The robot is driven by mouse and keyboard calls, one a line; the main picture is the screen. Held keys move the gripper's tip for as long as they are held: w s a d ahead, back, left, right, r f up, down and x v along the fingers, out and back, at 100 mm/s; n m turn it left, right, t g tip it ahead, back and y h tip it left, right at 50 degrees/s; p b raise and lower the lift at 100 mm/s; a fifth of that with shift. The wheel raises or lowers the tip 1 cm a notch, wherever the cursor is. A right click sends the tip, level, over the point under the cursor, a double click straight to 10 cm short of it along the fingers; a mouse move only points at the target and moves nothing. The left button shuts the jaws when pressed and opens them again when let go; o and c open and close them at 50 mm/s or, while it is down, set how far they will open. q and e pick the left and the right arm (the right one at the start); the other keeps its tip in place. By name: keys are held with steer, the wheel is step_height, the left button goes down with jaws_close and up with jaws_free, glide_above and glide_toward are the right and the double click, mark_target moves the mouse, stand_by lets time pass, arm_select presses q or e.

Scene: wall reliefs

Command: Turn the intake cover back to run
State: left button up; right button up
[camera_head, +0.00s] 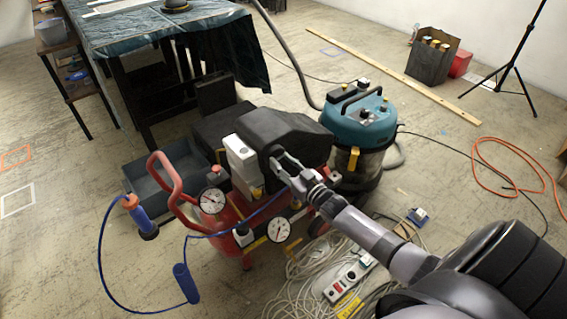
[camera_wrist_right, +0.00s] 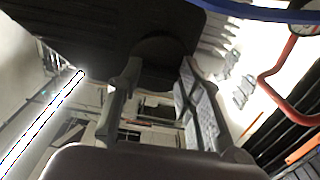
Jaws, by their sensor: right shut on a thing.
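The red compressor (camera_head: 228,222) stands on the floor in the middle of the head view, with a black housing (camera_head: 290,128) on top. My right gripper (camera_head: 279,163) reaches in from the lower right to the near side of this housing. In the right wrist view its two fingers (camera_wrist_right: 158,72) are on either side of a dark rounded part, the intake cover (camera_wrist_right: 165,50), and are shut on it. In the head view the fingers and housing mostly hide the cover; its setting cannot be read. My left gripper is not in view.
A blue vacuum (camera_head: 362,122) stands close behind the housing. Coiled cable and a power strip (camera_head: 350,275) lie below my right arm. Gauges (camera_head: 279,229), a red handle (camera_head: 165,180) and a blue hose (camera_head: 102,245) are at the compressor's left and front. A draped table (camera_head: 150,30) stands behind.

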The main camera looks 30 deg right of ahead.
steer(key=o, duration=1.2)
steer(key=shift+c, duration=0.2)
steer(key=s+d, duration=0.1)
steer(key=s, duration=1.1)
